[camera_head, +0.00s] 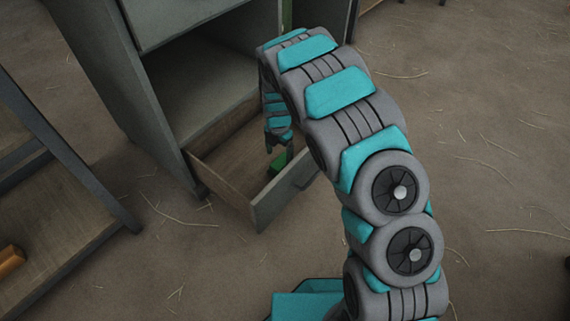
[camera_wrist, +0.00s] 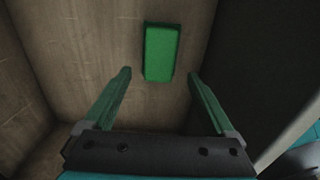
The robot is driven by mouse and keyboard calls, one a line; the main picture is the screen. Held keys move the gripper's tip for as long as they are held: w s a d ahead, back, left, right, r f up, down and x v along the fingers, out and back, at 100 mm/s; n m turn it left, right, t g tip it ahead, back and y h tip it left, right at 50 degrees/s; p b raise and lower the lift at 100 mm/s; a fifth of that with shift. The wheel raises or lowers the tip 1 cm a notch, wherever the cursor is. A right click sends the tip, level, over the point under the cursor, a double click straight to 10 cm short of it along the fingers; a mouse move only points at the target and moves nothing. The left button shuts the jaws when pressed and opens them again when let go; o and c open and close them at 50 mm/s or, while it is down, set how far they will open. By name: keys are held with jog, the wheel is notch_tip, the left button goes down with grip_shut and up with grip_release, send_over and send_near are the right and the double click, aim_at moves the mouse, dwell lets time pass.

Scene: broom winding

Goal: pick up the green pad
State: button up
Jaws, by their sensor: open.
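The green pad (camera_wrist: 161,52) lies flat on the wooden bottom of an open drawer (camera_head: 224,196). In the wrist view it is a green block just beyond my fingertips, roughly centred between them. In the head view only a part of the pad (camera_head: 277,163) shows, and my arm and gripper hide the rest. My gripper (camera_wrist: 160,74) is open and empty, with one finger on each side of the pad's line. It points down into the drawer, and the pad is apart from the fingers.
The drawer is pulled out from a grey cabinet (camera_head: 155,95), and its front panel (camera_head: 285,190) stands close to my gripper. A shelf frame (camera_head: 70,165) with an orange cylinder (camera_head: 11,260) is at the left. The floor (camera_head: 480,150) at the right is mostly clear, with scattered straw.

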aim_at(281, 161)
jog(key=f, duration=0.3)
jog(key=w+f, duration=0.1)
jog(key=shift+d+f+b, duration=0.3)
jog(key=shift+f+b, duration=0.1)
jog(key=shift+f, duration=0.45)
jog(key=shift+c, duration=0.2)
grip_shut()
jog(key=shift+r, duration=0.1)
notch_tip(281, 161, up, 10)
jog(key=shift+f+p, duration=0.1)
jog(key=shift+p, duration=0.4)
